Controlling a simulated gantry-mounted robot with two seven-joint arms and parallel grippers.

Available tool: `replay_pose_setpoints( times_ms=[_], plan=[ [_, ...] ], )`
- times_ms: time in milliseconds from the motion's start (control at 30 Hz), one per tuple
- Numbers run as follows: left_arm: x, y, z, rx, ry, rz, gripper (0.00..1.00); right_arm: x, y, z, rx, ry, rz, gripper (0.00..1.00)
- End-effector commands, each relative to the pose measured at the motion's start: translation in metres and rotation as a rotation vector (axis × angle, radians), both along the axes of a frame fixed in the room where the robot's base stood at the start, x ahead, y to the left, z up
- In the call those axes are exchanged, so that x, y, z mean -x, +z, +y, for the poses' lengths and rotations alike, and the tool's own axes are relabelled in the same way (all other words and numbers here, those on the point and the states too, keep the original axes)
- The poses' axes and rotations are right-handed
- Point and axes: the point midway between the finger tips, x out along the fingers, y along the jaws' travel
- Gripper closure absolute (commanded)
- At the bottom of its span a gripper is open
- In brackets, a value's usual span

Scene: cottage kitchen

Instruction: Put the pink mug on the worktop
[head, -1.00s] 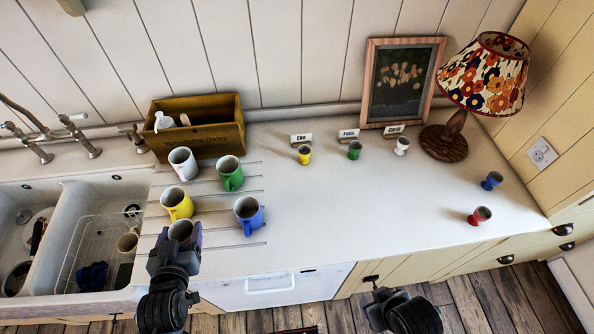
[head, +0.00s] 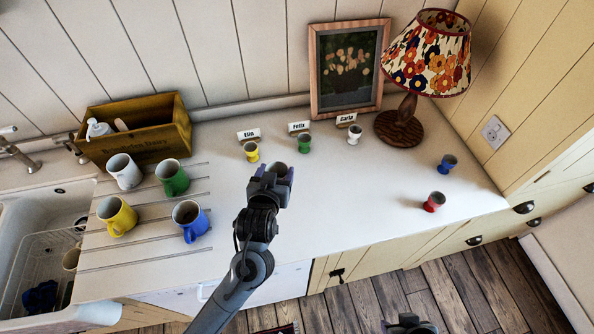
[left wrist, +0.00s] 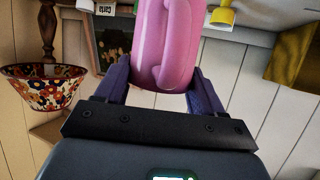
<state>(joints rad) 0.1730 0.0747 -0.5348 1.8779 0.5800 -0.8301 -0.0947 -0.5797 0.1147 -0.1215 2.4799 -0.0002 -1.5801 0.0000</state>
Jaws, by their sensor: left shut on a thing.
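My left gripper (head: 273,178) is shut on the pink mug (left wrist: 166,45), with a finger on either side of it in the left wrist view. The mug's handle faces that camera. In the head view the mug's dark opening (head: 279,168) shows between the fingers, and the gripper hides most of the rest. The gripper and mug are over the middle of the pale worktop (head: 345,200), in front of the yellow and green egg cups. I cannot tell how far the mug is above the surface. The fingers of my right gripper are not in view.
White (head: 124,171), green (head: 172,177), yellow (head: 117,215) and blue (head: 190,220) mugs stand on the grooved drainer at left. Small yellow (head: 251,151), green (head: 304,143) and white (head: 354,136) cups stand behind. A lamp (head: 400,128) is at right.

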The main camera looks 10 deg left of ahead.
Motion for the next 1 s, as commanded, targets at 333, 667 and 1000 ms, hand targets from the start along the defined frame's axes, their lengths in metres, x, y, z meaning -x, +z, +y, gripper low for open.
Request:
replay_pose_setpoints(
  times_ms=[333,667,1000],
  plan=[
    [-0.026,0.014,-0.011,-0.011,-0.018,-0.003,0.70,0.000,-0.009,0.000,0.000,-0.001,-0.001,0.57],
    [-0.046,-0.023,0.048,-0.012,-0.019,-0.002,0.70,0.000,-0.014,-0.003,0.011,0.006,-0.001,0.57],
    [-0.060,-0.046,0.085,-0.010,-0.022,-0.003,0.70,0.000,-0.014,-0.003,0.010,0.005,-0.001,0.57]
  ],
)
